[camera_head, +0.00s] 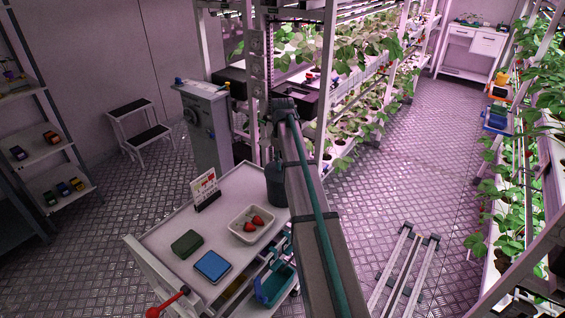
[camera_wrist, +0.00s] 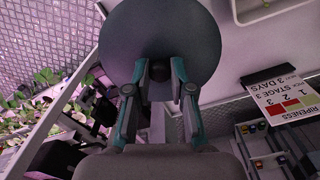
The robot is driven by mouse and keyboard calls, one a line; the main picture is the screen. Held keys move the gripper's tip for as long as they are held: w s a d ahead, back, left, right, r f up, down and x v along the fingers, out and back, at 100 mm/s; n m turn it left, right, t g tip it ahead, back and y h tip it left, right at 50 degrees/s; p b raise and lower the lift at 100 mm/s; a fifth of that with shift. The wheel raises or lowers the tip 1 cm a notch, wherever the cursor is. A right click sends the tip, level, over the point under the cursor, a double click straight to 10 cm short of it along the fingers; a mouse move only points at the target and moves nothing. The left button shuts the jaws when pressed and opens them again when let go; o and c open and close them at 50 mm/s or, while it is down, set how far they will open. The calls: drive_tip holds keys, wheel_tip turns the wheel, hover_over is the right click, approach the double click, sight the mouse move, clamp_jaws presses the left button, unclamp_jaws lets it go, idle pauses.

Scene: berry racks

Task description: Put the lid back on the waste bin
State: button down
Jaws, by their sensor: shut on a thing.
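My gripper (camera_wrist: 160,66) is shut on the dark knob of a round, dark grey lid (camera_wrist: 160,28) in the wrist view. The lid's disc fills the upper middle of that view and hides what lies beneath it. In the head view a dark cylindrical bin (camera_head: 277,186) stands at the far right corner of the white trolley, partly behind my arm. My gripper and the lid are not visible there. I cannot tell whether the lid touches the bin.
The trolley top (camera_head: 165,233) holds a white tray (camera_head: 237,231) with red berries, a ripeness sign (camera_head: 205,190), a green box (camera_head: 186,244) and a blue box (camera_head: 212,267). A grey cabinet (camera_head: 205,125) and plant racks stand behind. The right aisle floor is mostly clear.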

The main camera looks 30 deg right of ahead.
idle(0.4)
drive_tip(key=shift+c, duration=2.2)
unclamp_jaws()
drive_tip(key=shift+r, duration=0.15)
drive_tip(key=shift+r+p, duration=2.1)
drive_tip(key=shift+r, duration=1.3)
drive_tip(key=shift+c, duration=0.2)
clamp_jaws()
drive_tip(key=shift+f+b, duration=0.4)
drive_tip(key=shift+f, duration=0.7)
